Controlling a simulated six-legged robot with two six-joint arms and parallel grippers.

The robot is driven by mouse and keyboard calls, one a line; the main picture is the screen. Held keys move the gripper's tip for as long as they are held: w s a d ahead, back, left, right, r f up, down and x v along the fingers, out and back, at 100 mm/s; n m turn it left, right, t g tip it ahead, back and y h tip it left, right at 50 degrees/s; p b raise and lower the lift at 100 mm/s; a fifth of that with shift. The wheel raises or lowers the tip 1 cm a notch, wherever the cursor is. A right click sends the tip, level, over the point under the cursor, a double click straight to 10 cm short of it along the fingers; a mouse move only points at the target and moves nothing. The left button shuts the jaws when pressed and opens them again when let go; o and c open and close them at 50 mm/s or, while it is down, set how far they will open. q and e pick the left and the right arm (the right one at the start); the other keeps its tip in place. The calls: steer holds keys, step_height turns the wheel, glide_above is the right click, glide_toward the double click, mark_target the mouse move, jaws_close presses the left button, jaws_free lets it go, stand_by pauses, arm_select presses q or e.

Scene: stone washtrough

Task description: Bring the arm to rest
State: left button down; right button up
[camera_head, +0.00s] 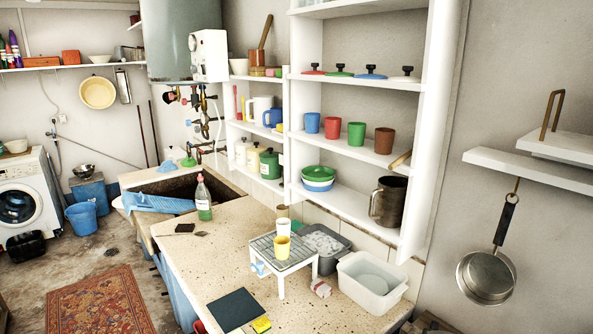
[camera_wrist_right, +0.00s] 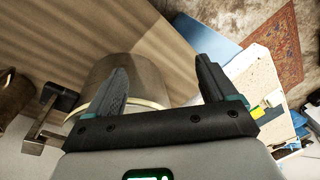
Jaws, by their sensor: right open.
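My right gripper (camera_wrist_right: 165,82) shows in the right wrist view with its two dark fingers spread apart. Nothing is held between them. A tan, rounded object with a pale rim (camera_wrist_right: 150,72) lies beyond the left finger and partly behind it; I cannot tell what it is or how far off it is. Neither gripper shows in the head view. My left gripper is in no view.
In the head view, the speckled worktop (camera_head: 200,265) holds a small white rack (camera_head: 298,262) with cups, a green bottle (camera_head: 203,200) and a white tub (camera_head: 372,281). White shelves (camera_head: 345,148) stand behind. A pan (camera_head: 487,277) hangs at right.

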steer(key=s+a+f+m+y+b, duration=0.1)
steer(key=s+a+f, duration=0.4)
steer(key=f, duration=0.4)
steer(key=s+a+f+y+b, duration=0.1)
steer(key=s+a+f+b, duration=0.15)
steer(key=a+f, duration=0.55)
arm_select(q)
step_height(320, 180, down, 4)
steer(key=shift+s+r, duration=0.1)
arm_select(e)
steer(key=s+a+f+m, duration=0.1)
steer(key=s+a+f, duration=0.2)
steer(key=s, duration=0.5)
steer(key=shift+s+a+f+m, duration=0.2)
steer(key=shift+s+f+m, duration=0.1)
steer(key=shift+f, duration=0.35)
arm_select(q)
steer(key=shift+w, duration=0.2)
arm_select(e)
steer(key=shift+w+f, duration=0.1)
steer(key=shift+w, duration=0.1)
